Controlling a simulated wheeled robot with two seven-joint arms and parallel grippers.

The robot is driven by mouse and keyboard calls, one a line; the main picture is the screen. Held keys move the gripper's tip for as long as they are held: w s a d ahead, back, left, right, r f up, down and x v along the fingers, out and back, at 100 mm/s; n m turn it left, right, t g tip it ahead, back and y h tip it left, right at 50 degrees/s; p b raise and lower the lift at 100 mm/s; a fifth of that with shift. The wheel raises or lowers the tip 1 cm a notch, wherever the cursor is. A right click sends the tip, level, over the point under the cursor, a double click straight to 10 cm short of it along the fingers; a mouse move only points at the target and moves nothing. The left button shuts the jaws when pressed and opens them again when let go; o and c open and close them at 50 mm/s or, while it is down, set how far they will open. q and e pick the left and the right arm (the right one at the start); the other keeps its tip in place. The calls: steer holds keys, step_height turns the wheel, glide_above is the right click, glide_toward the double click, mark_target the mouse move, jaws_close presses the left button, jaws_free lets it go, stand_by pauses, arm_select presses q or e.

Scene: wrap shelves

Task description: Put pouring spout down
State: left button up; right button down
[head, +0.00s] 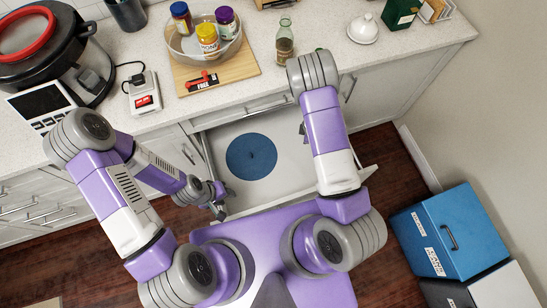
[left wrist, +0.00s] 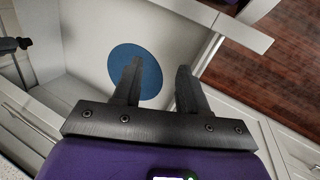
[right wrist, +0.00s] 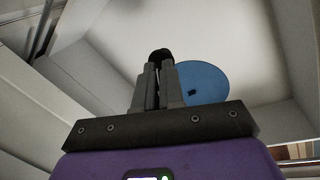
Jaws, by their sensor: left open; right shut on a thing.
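A black piece, seemingly the pouring spout (right wrist: 159,54), shows at the fingertips of my right gripper (right wrist: 157,72) in the right wrist view. The gripper is shut on it, and the fingers hide most of it. In the head view my own arm largely hides this gripper. An open white drawer (head: 216,139) lies below the counter, with a flat blue disc (head: 251,156) on its floor. The disc has a small dark mark at its middle. My left gripper (head: 219,208) is open and empty by the drawer's front left corner; its two fingers stand apart in the left wrist view (left wrist: 160,78).
On the counter (head: 330,75) are a glass bottle (head: 284,45), a bowl of jars (head: 180,47) on a wooden board (head: 234,73), a cooker (head: 50,45) and a white lidded dish (head: 363,28). A blue box (head: 455,225) stands on the floor at right. The drawer floor around the disc is bare.

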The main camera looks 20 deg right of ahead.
steer(key=s+d+f+n+b, duration=0.1)
steer(key=s+f+n, duration=0.1)
steer(key=f, duration=0.5)
steer(key=s+d+f+n+y+b, duration=0.1)
steer(key=s+d+f+n, duration=0.1)
steer(key=f, duration=0.5)
steer(key=s+d+f+n+b, duration=0.1)
steer(key=s+d+f+n, duration=0.1)
steer(key=f+n, duration=0.2)
steer(key=shift+s+d+f+y+b, duration=0.1)
steer(key=shift+s+f+y+b, duration=0.1)
steer(key=shift+f, duration=0.5)
steer(key=shift+s+f+y+b, duration=0.1)
steer(key=shift+s+f+y, duration=0.1)
steer(key=shift+f, duration=0.5)
steer(key=shift+r, duration=0.1)
steer(key=shift+f, duration=0.25)
steer(key=c, duration=1.2)
jaws_free()
steer(key=shift+r, duration=0.1)
steer(key=shift+c, duration=0.2)
steer(key=shift+r, duration=0.1)
